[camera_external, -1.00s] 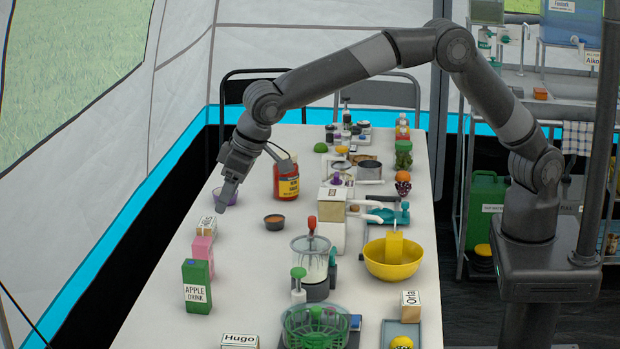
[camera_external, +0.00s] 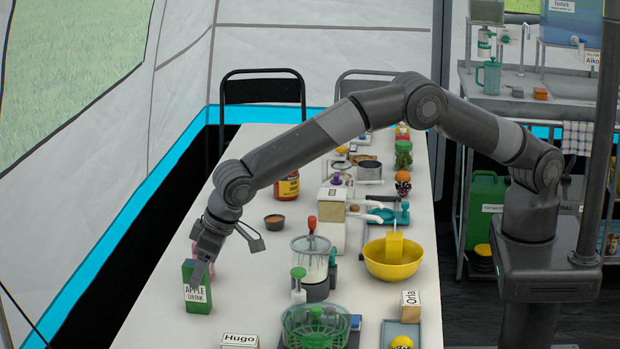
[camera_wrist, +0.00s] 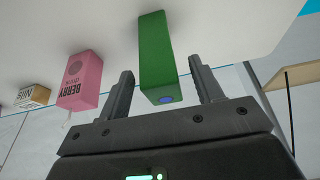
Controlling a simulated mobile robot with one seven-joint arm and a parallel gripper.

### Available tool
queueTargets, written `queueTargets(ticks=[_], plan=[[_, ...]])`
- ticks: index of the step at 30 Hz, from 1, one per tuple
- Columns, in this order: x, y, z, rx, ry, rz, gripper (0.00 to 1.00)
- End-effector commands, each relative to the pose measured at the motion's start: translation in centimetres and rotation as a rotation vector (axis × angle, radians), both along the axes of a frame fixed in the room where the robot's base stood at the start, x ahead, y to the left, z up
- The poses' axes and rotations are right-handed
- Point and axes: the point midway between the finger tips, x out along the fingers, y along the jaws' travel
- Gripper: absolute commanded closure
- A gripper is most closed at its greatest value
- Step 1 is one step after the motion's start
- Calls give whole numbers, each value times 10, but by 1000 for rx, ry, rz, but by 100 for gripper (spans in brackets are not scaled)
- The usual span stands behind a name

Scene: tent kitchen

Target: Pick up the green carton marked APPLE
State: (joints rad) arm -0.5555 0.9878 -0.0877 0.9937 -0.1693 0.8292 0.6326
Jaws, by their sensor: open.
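The green carton marked APPLE DRINK (camera_external: 197,296) stands upright near the left edge of the long white table. In the wrist view the green carton (camera_wrist: 157,55) lies between the two finger lines, its top with a blue cap toward my gripper. My gripper (camera_external: 205,275) is at the carton's upper part in the external view and hides some of it. In the wrist view my gripper (camera_wrist: 158,82) is open, one finger on each side of the carton, with a visible gap on both sides. I cannot tell how deep the fingers reach along it.
The pink BERRY carton (camera_wrist: 80,80) stands close beside, mostly hidden behind my gripper in the external view. A small box (camera_wrist: 32,97) is beyond it. The Hugo name block (camera_external: 240,341), green colander (camera_external: 315,325) and blender (camera_external: 311,265) stand to the right. Table between is clear.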

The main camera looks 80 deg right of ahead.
Motion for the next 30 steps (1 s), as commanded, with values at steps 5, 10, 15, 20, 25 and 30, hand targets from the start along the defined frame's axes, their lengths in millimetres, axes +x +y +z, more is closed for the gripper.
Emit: queueTargets(ticks=[5,10,15,20,25,30], plan=[[9,0,-27,-1,1,0,40],[14,0,-37,0,0,0,40],[15,0,-38,0,0,0,40],[15,0,-38,0,0,0,48],[14,0,-38,0,0,0,62],[14,0,-38,0,0,0,76]])
